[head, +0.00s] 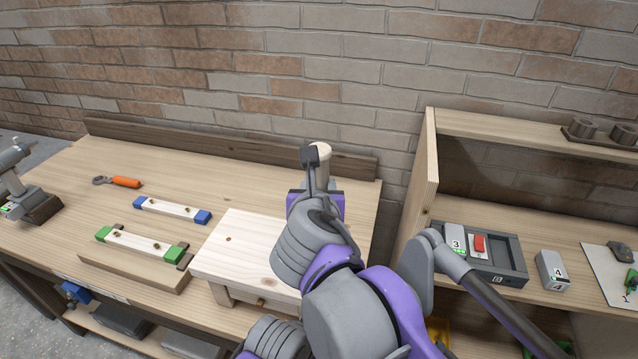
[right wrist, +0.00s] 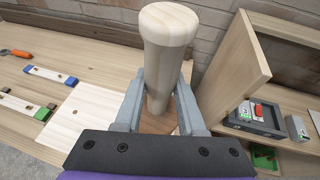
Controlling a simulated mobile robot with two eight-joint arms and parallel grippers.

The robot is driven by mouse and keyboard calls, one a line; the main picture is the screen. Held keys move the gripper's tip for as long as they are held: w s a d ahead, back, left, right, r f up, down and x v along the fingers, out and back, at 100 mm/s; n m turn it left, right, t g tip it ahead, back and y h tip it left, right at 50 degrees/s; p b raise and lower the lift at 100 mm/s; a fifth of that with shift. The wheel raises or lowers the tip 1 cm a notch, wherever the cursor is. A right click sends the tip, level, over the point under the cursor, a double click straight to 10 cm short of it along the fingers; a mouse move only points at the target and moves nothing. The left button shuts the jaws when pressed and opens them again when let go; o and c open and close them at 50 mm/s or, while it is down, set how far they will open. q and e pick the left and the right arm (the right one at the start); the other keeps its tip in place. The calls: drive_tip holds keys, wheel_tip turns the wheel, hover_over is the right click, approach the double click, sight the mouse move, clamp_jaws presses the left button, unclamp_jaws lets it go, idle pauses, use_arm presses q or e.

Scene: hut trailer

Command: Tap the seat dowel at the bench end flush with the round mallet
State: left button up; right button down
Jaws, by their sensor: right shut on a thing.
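My right gripper (head: 318,168) is shut on a pale round wooden piece (head: 322,160), which looks like the round mallet. In the right wrist view the mallet (right wrist: 166,50) stands nearly upright between the two fingers (right wrist: 160,100), its rounded end towards the camera; its lower part is hidden. The pale wooden bench seat (head: 240,250) stands on the worktable, left of my right gripper, with its right side hidden by my arm. A small dark round spot (head: 228,239) shows on its top; I cannot tell whether it is the dowel. My left gripper is not in view.
A shelf unit (head: 420,185) on the right holds a grey tray (head: 505,265) and numbered blocks (head: 551,268). The table's back left is clear.

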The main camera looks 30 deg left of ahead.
use_arm(q)
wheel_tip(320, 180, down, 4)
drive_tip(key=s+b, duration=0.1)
drive_tip(key=b, duration=0.2)
use_arm(e)
wheel_tip(320, 180, down, 6)
drive_tip(key=shift+w, duration=0.1)
drive_tip(key=shift+s+r+p, duration=0.4)
drive_tip(key=shift+s+r, duration=0.1)
drive_tip(key=shift+r, duration=0.2)
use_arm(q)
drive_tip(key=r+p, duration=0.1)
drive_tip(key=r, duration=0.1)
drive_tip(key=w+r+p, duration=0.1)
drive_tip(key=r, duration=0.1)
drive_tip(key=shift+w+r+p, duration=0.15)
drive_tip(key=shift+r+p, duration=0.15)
use_arm(e)
drive_tip(key=d+r, duration=0.5)
drive_tip(key=d, duration=0.2)
drive_tip(key=shift+w+d, duration=0.25)
drive_tip(key=shift+w, duration=0.1)
